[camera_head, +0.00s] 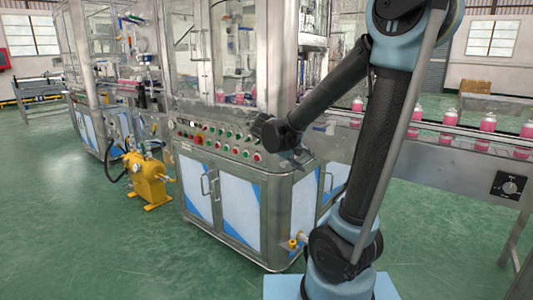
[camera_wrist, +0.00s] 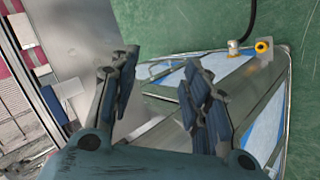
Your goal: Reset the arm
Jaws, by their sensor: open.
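My arm rises on the right side of the head view and bends down to the left toward the crimping machine (camera_head: 245,215). My gripper (camera_head: 292,160) shows small and dark in front of the machine's right front corner, by the control panel (camera_head: 215,140). In the wrist view my gripper (camera_wrist: 158,100) has its two fingers spread apart with nothing between them. Behind the fingers are the machine's metal and its blue-and-white lower panels (camera_wrist: 265,130). I cannot tell the exact gap between the gripper and the machine.
A yellow pump (camera_head: 148,180) stands on the green floor (camera_head: 70,235) left of the machine. A yellow-tipped fitting (camera_wrist: 262,46) sticks out at the machine's base. The floor at front left is clear.

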